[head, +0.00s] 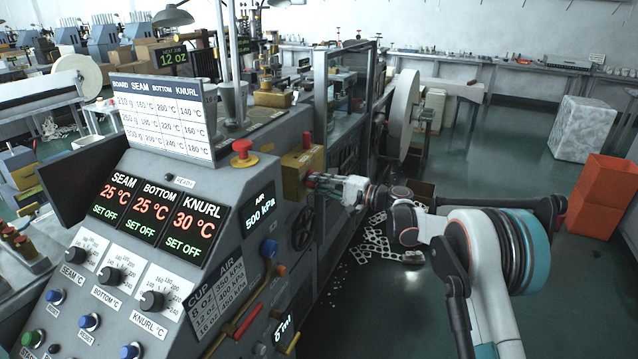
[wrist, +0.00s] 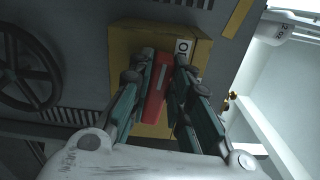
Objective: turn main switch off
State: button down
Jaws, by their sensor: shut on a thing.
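The main switch is a yellow box (head: 296,176) on the right side of the grey machine panel, and it also shows in the wrist view (wrist: 128,42). Its red handle (wrist: 157,88) stands out from the box between my fingers, slightly tilted in the wrist view. A small white label (wrist: 183,47) with dark marks sits beside the handle; it is partly covered by a finger. My gripper (head: 316,183) reaches the box from the right, and in the wrist view its two teal fingers (wrist: 165,70) are shut on the red handle.
A red mushroom button (head: 242,148) is left of the box. A black handwheel (head: 303,228) is just below it. The displays (head: 153,212) read 25, 25 and 30 °C with SET OFF. Scraps (head: 375,240) lie on the floor; orange crates (head: 600,195) stand at the right.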

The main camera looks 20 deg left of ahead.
jog(key=shift+f+n, duration=0.2)
jog(key=shift+n, duration=0.3)
jog(key=c, duration=1.5)
grip_release()
jog(key=shift+d, duration=0.1)
jog(key=d, duration=0.8)
jog(key=s+d, duration=0.1)
jog(key=d, duration=0.3)
